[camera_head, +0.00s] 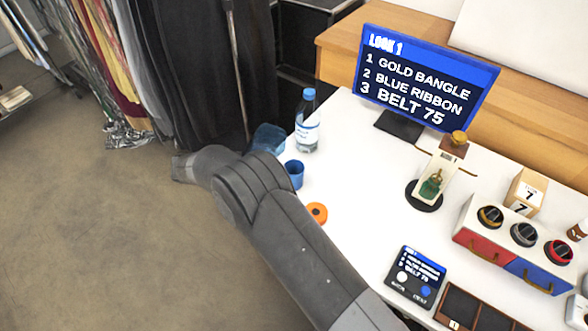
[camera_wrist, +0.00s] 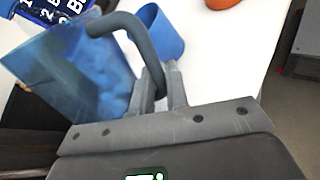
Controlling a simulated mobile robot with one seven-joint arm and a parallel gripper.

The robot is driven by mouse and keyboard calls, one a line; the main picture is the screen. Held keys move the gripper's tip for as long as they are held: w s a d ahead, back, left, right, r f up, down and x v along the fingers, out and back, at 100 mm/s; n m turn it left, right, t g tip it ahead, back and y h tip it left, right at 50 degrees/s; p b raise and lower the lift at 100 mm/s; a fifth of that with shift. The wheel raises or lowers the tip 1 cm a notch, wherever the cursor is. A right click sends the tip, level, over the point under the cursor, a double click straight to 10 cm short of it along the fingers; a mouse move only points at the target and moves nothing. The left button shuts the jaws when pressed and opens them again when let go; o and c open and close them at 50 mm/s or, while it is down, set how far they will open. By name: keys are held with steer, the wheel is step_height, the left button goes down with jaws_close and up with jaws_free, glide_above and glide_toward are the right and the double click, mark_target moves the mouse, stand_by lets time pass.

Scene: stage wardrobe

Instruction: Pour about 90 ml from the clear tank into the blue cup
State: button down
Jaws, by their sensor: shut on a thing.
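The clear tank (camera_wrist: 70,75) is a see-through bluish box with a grey curved handle (camera_wrist: 118,22) in the wrist view. My gripper (camera_wrist: 160,88) is shut on this handle. In the head view the tank (camera_head: 267,137) shows past my arm at the table's left edge, partly hidden, and my gripper is hidden there. The blue cup (camera_head: 294,172) stands upright on the white table, just to the right of and nearer than the tank. In the wrist view the cup (camera_wrist: 166,36) is behind the handle. I cannot make out the liquid level or any stream.
A water bottle (camera_head: 307,122) stands close behind the cup. An orange ring (camera_head: 316,212) lies in front of it. A screen (camera_head: 425,78), a perfume-like bottle on a stand (camera_head: 433,183) and a drawer box (camera_head: 510,250) stand further right. Clothes hang at the left.

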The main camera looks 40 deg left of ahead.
steer(key=n+h, duration=0.1)
steer(key=n+t+h, duration=0.1)
steer(key=a+t+h+b, duration=0.1)
steer(key=shift+a+r+n+h, duration=0.1)
steer(key=shift+r+n+h, duration=0.15)
steer(key=shift+n+h, duration=0.15)
stand_by(2.9)
